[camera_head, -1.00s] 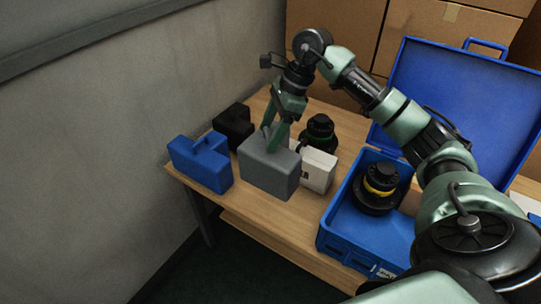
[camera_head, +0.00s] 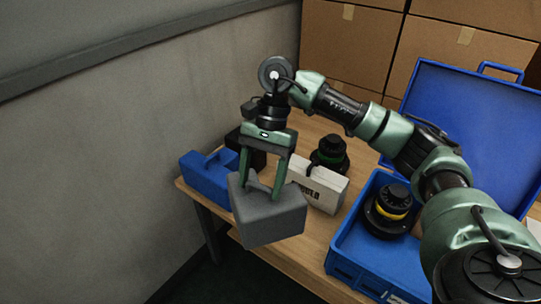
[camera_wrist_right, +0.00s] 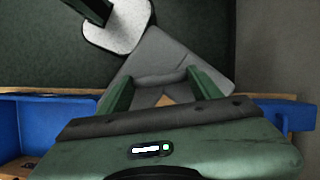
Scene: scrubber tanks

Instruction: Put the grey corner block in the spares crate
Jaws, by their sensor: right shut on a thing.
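The grey corner block (camera_head: 272,224) is held in the air at the table's front edge, tilted in the head view. My right gripper (camera_head: 262,193) is shut on it, one finger on each side of its upper part. In the right wrist view the block (camera_wrist_right: 172,52) sits between the fingers (camera_wrist_right: 161,82), with dark floor behind it. An open blue crate (camera_head: 350,279) with a raised lid stands to the right on the table; I cannot read its label to tell if it is the spares crate. My left gripper is out of view.
A black part with a yellow ring (camera_head: 388,213) is in the blue crate. Behind the grey block are a white lettered box (camera_head: 320,187), a black part with a green ring (camera_head: 330,155), a blue block (camera_head: 206,180) and a black block (camera_head: 258,158). A wall stands left.

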